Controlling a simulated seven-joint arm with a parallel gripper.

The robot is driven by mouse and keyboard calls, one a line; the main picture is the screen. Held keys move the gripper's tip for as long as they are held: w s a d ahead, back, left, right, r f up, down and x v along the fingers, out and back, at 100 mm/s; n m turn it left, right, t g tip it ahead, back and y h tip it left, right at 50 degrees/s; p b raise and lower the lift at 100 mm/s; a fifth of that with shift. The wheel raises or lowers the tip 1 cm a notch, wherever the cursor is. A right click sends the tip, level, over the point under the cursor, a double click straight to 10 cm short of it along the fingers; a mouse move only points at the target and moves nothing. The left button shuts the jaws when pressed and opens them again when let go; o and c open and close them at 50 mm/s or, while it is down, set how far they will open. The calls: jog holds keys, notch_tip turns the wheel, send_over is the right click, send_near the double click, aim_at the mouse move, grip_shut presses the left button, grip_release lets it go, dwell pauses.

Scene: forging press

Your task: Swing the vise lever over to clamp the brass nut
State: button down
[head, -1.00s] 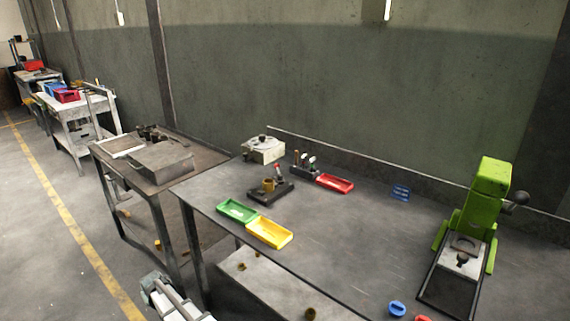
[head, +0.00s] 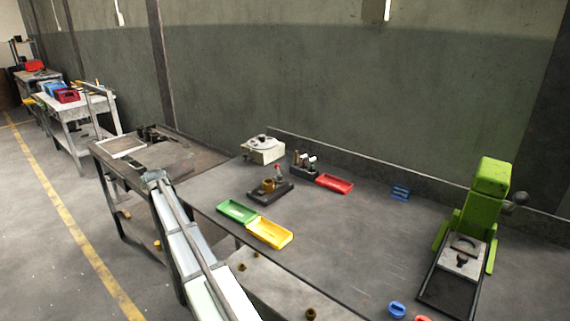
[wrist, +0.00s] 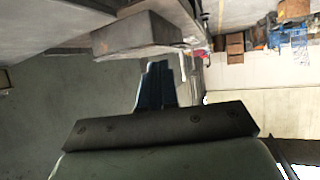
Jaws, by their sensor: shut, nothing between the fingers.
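The vise (head: 271,196) is a small dark block on the grey bench in the head view. The brass nut (head: 268,185) sits on it. A thin upright lever with a red knob (head: 278,168) stands just behind the nut. My arm reaches up from the bottom of the head view, and its far end is left of the bench, well apart from the vise. My gripper (wrist: 155,72) shows in the wrist view with its dark fingers together and nothing between them. The vise and nut cannot be made out in the wrist view.
A green tray (head: 237,211) and a yellow tray (head: 270,233) lie in front of the vise. A red tray (head: 335,183), a peg holder (head: 303,167) and a pale box (head: 263,150) stand behind it. A green press (head: 487,210) is at right.

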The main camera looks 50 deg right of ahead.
jog(key=s+d+r+m+g, duration=0.1)
jog(key=s+d, duration=0.4)
jog(key=d, duration=0.5)
jog(key=s+d+r+m+g, duration=0.15)
jog(key=s+d, duration=0.25)
jog(key=d, duration=0.5)
jog(key=s+d+m+g, duration=0.15)
jog(key=s+d, duration=0.35)
jog(key=d, duration=0.5)
jog(key=s+d+r+m+y, duration=0.1)
jog(key=s+d+r, duration=0.1)
jog(key=s+d, duration=0.7)
jog(key=s+d+r+m+g+y, duration=0.1)
jog(key=s+d+r+y, duration=0.1)
jog(key=s+d, duration=0.8)
jog(key=s+r, duration=0.1)
jog(key=s, duration=0.4)
jog(key=shift+d+r, duration=0.15)
jog(key=shift+r, duration=0.2)
jog(key=shift+f, duration=0.1)
